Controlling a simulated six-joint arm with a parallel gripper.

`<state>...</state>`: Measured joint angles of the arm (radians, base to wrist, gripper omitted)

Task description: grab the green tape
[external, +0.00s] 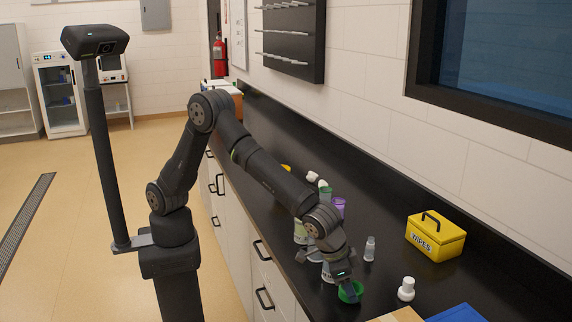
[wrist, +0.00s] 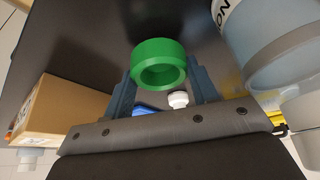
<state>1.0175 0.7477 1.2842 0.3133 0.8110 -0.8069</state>
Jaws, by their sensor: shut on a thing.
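The green tape (external: 350,291) is a thick green ring at the front of the black counter in the external view. In the wrist view the green tape (wrist: 159,64) sits between the two blue-grey fingers. My gripper (wrist: 160,78) is shut on it, with one finger on each side of the ring. In the external view my gripper (external: 345,281) points down at the tape, and its fingers are partly hidden. I cannot tell whether the tape touches the counter.
A yellow wipes box (external: 435,236), a clear bottle (external: 369,249) and a white bottle (external: 406,289) stand right of my gripper. A cardboard box (wrist: 62,108) shows in the wrist view. A large bluish container (wrist: 270,42) is close by on the right there.

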